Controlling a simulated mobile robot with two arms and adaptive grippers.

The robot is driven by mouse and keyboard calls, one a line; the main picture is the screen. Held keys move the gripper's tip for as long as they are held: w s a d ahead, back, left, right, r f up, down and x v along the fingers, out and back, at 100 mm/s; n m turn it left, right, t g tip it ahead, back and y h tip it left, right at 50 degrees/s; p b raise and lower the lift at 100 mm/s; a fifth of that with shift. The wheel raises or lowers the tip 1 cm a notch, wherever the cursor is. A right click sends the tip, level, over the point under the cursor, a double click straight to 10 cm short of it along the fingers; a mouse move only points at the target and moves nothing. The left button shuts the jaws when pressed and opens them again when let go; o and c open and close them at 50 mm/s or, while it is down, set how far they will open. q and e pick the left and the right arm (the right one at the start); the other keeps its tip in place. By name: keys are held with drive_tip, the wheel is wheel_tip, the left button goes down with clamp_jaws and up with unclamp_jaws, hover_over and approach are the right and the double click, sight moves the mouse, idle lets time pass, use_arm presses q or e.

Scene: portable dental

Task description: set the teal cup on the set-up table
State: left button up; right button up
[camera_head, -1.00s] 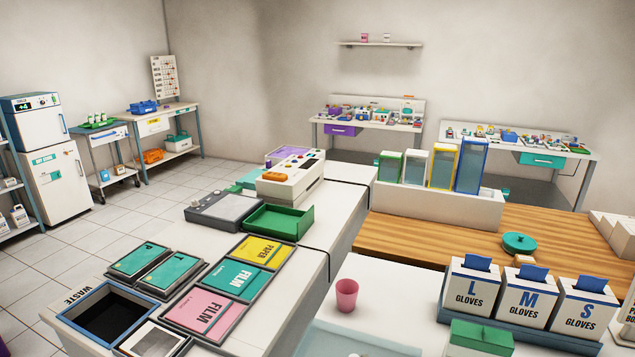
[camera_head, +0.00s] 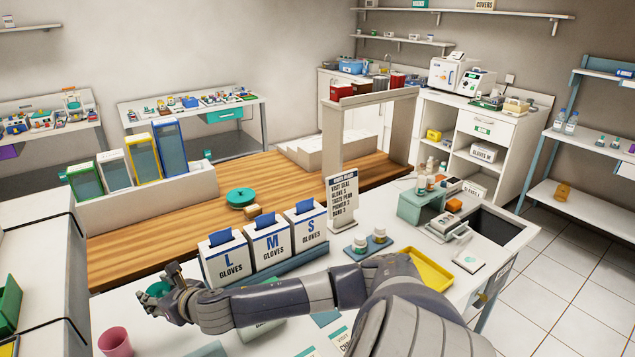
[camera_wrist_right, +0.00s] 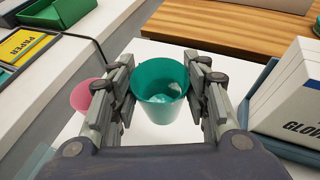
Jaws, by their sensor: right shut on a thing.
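My right gripper (camera_head: 166,294) is shut on the teal cup (camera_head: 158,289), over the near white table (camera_head: 165,335). In the right wrist view the teal cup (camera_wrist_right: 161,85) is upright between both fingers of my right gripper (camera_wrist_right: 162,92), with its open top showing. Something pale shows inside the cup; what it is cannot be told. White table surface shows below, but the gap under the cup is hard to judge. My left gripper is out of view.
A pink cup (camera_head: 115,342) stands left of the held cup. Glove boxes (camera_head: 267,246) stand in a blue holder to its right. Beyond is a wooden counter (camera_head: 150,222) with a teal round lidded pot (camera_head: 240,197). A yellow tray (camera_head: 428,268) lies right of my arm.

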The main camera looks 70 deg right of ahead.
drive_tip(key=shift+w+d+r, duration=0.35)
drive_tip(key=shift+d, duration=0.3)
drive_tip(key=shift+f, duration=0.2)
hover_over(177, 329)
wheel_tip(177, 329, down, 5)
drive_tip(key=shift+f, duration=0.15)
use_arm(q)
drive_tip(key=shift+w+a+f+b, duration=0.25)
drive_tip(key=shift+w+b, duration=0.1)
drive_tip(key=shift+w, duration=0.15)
use_arm(e)
drive_tip(key=shift+f, duration=2.2)
drive_tip(key=shift+f, duration=0.1)
drive_tip(key=o, duration=1)
drive_tip(key=shift+o, duration=0.2)
